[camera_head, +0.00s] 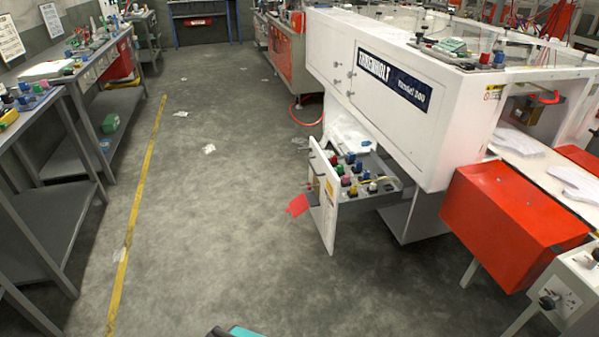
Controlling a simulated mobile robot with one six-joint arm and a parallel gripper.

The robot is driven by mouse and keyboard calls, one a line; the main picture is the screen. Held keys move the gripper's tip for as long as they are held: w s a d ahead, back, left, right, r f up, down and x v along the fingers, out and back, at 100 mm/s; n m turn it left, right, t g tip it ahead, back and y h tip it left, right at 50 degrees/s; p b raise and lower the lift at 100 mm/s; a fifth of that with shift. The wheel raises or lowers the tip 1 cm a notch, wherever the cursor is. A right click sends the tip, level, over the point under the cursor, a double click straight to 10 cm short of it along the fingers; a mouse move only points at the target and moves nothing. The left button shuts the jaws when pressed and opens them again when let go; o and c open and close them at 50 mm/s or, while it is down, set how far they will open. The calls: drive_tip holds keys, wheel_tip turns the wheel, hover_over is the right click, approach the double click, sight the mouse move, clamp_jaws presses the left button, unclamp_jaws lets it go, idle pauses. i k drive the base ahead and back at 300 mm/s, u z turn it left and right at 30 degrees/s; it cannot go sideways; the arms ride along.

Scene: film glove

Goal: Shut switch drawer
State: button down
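The switch drawer (331,222) sticks out from the lower part of a white machine (400,110) right of centre. It is open, with its white front panel standing clear of the cabinet over the floor. Several red, green, blue and yellow switches or knobs show inside it. A dark handle and a yellow label are on the front panel, and a red tag or cloth (298,206) hangs at its left side. My gripper is not in view; only a small black and teal piece, probably mine, shows at the bottom edge.
Grey floor (220,220) is clear in front of the drawer, with a few white scraps. A yellow line (140,200) runs along the left, beside grey workbenches (60,220). A red box (510,225) and a white unit stand at the right.

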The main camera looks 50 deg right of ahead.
sight(331, 200)
drive_tip(key=z, duration=0.5)
drive_tip(key=i, duration=1.35)
drive_tip(key=u, duration=0.55)
drive_tip(key=k, duration=0.9)
drive_tip(key=z, duration=0.15)
drive_tip(key=i, duration=0.2)
drive_tip(key=u, duration=0.05)
